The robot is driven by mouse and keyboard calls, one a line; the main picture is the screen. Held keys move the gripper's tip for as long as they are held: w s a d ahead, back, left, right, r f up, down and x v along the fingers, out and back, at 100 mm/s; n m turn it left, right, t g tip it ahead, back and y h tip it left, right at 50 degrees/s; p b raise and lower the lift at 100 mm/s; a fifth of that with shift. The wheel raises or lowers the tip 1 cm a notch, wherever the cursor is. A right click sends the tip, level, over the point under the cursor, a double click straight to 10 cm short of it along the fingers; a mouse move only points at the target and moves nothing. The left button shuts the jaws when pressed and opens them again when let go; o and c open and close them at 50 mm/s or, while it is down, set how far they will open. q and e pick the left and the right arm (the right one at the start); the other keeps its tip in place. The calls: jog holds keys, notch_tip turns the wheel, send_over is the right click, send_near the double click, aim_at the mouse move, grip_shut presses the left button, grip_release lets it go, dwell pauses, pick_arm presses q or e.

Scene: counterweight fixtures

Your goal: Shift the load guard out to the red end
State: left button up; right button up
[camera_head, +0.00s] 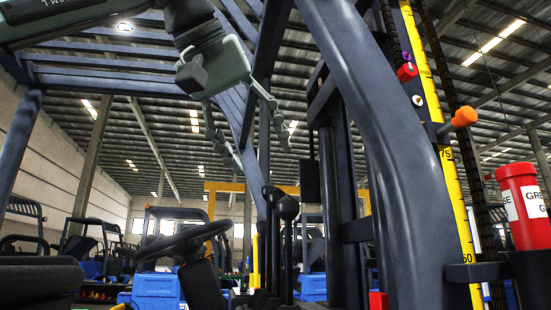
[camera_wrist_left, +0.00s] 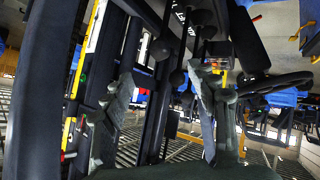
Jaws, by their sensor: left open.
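A yellow numbered scale (camera_head: 443,160) runs up the forklift's mast at the right of the head view. I cannot tell for certain which part is the load guard. My left gripper (camera_head: 262,154) is open and empty, in the air left of the thick dark mast post and apart from the scale. In the left wrist view my open fingers (camera_wrist_left: 160,73) stand apart with the levers showing between them. My right gripper is not in view.
A steering wheel (camera_head: 182,240) and black-knobbed levers (camera_head: 288,208) stand below my left gripper. The dark post (camera_head: 390,130) lies between the gripper and the scale. A red grease canister (camera_head: 524,205) sits at the right edge. More forklifts stand behind.

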aim_at(284, 198)
pick_arm(q)
jog(key=b+x, duration=0.2)
jog(key=x, duration=0.5)
jog(key=shift+w+d+f+b, duration=0.1)
jog(key=shift+w+f+b, duration=0.15)
jog(key=shift+b, duration=0.1)
jog(key=shift+p+x, duration=0.35)
jog(key=shift+x, duration=1.6)
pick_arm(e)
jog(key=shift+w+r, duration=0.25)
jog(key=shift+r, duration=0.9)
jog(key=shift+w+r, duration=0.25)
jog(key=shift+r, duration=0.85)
pick_arm(q)
jog(key=c, duration=0.9)
jog(key=shift+c, duration=0.2)
